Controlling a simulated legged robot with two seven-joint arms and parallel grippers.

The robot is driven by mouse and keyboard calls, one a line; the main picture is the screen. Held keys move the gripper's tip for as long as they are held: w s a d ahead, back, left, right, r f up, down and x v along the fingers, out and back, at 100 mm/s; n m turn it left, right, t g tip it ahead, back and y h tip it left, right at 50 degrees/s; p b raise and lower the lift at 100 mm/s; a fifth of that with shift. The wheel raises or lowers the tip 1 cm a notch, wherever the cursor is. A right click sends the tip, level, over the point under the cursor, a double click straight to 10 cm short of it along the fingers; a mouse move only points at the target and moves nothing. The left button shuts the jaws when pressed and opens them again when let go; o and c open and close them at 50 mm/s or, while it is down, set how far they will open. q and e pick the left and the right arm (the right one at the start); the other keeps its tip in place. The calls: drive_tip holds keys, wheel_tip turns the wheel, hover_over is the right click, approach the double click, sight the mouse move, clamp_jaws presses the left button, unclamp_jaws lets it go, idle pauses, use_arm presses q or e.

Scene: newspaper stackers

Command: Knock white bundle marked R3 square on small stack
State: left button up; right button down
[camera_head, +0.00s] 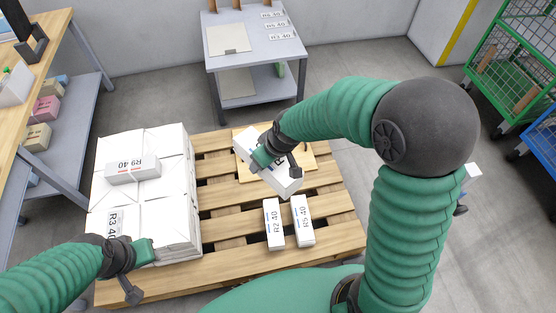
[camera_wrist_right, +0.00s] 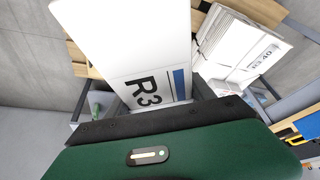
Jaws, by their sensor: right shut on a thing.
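My right gripper (camera_head: 277,158) is shut on a white bundle (camera_head: 286,178), which lies tilted across a tan board (camera_head: 303,158) on the pallet. In the right wrist view this bundle (camera_wrist_right: 130,45) shows a printed R3 and a blue bar. I cannot tell whether it touches the board or what lies under it. A large white stack (camera_head: 175,215) stands on the pallet's left; a label on its front part reads R3 40 (camera_head: 115,222). My left gripper (camera_head: 140,270) is open and empty at the large stack's front edge.
Two narrow white bundles (camera_head: 274,225) (camera_head: 302,220) lie on the wooden pallet (camera_head: 225,225), front of the board. A bundle marked R9 40 (camera_head: 133,170) lies on the large stack.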

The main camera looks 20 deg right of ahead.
drive_tip(key=w+a+f+n+g+y+b, duration=0.1)
drive_tip(key=a+f+n+b, duration=0.3)
drive_tip(key=f, duration=1.3)
drive_tip(key=w+a+f+n+g+y+b, duration=0.1)
drive_tip(key=a+f+n+b, duration=0.3)
drive_tip(key=a+f+b, duration=0.3)
drive_tip(key=w+a+f+n+g+y+b, duration=0.1)
drive_tip(key=a+f+n+b, duration=0.3)
drive_tip(key=f+b, duration=0.9)
drive_tip(key=shift+d+f+x, duration=0.2)
drive_tip(key=shift+d+x, duration=0.35)
drive_tip(key=shift+x, duration=1.8)
drive_tip(key=shift+d+f+x, duration=0.25)
drive_tip(key=shift+d+x, duration=0.25)
drive_tip(key=shift+x, duration=1.85)
drive_tip(key=shift+d+f+x, duration=0.2)
drive_tip(key=shift+d+x, duration=0.35)
drive_tip(key=shift+x, duration=1.85)
drive_tip(key=shift+s, duration=0.15)
drive_tip(key=shift+w+a+b, duration=0.1)
drive_tip(key=shift+a+b, duration=0.15)
drive_tip(key=shift+a, duration=0.45)
drive_tip(key=shift+w+a+b, duration=0.15)
drive_tip(key=shift+a+b, duration=0.1)
drive_tip(key=shift+a, duration=0.5)
drive_tip(key=shift+a+r, duration=0.15)
drive_tip(key=shift+a, duration=0.05)
drive_tip(key=shift+d, duration=0.1)
